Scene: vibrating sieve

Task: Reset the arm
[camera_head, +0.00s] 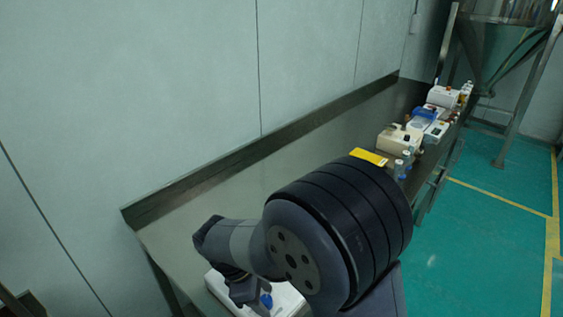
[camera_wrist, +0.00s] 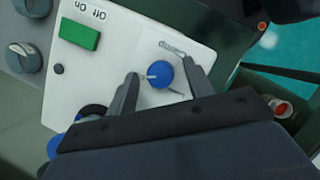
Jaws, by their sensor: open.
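My gripper (camera_wrist: 160,70) is open over a white control panel (camera_wrist: 120,48) in the wrist view. A round blue knob (camera_wrist: 160,75) with a pale pointer lies between the two fingers in that view, with a visible gap on each side. I cannot tell the height of the fingertips above the panel. A green switch (camera_wrist: 79,34) marked Off and On is on the panel, left of the fingers. In the head view my arm hides much of the white device (camera_head: 288,298). Its blue knob (camera_head: 266,300) shows beside my gripper (camera_head: 250,292).
A metal bench (camera_head: 270,165) with a raised back edge runs along the wall. A yellow item (camera_head: 369,157), a beige device (camera_head: 393,138) and other instruments stand farther along it. A metal-legged machine (camera_head: 510,90) stands at the back right. Green floor (camera_head: 490,240) is clear on the right.

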